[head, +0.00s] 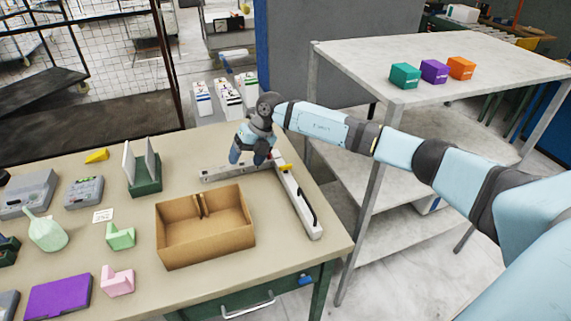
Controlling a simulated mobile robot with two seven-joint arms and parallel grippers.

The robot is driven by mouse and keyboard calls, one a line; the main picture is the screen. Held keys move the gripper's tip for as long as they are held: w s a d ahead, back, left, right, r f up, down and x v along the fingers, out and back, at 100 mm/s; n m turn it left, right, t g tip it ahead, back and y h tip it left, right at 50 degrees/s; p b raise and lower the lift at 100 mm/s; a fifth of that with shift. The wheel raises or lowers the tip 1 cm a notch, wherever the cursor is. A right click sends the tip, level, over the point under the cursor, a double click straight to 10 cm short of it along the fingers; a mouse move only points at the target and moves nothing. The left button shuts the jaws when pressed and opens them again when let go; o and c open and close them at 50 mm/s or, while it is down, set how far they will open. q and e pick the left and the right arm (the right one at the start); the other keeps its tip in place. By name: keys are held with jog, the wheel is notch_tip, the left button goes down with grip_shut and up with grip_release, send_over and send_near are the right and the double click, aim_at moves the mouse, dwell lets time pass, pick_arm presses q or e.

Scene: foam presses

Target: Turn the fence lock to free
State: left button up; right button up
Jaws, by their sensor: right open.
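A pale metal fence (297,200) lies along the right side of the table, with a shorter grey bar (222,172) running left from its far end. A small yellow part (285,167), which looks like the fence lock, sits near the corner of the two. My right gripper (252,159) points down over this corner, just left of the yellow part. It is open. Its fingertips are small and partly hidden, and I cannot tell whether they touch anything. My left gripper is not in view.
An open cardboard box (205,249) stands just in front of the bar. A green holder with upright white plates (144,180) is to the left. Foam pieces and grey devices fill the table's left side. A metal rack (450,75) with three coloured boxes stands at the right.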

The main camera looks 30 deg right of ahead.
aim_at(286, 166)
jog(key=w+d+r+m+g+h, duration=0.1)
jog(key=d+r+h, duration=0.15)
jog(key=d, duration=0.45)
jog(key=d+r+m+g+h, duration=0.1)
jog(key=d+h, duration=0.2)
jog(key=d, duration=0.4)
notch_tip(286, 166, down, 12)
jog(key=shift+a+f+p, duration=0.1)
jog(key=shift+a+p, duration=0.05)
jog(key=shift+p, duration=0.9)
jog(key=shift+f, duration=0.55)
jog(key=c, duration=0.9)
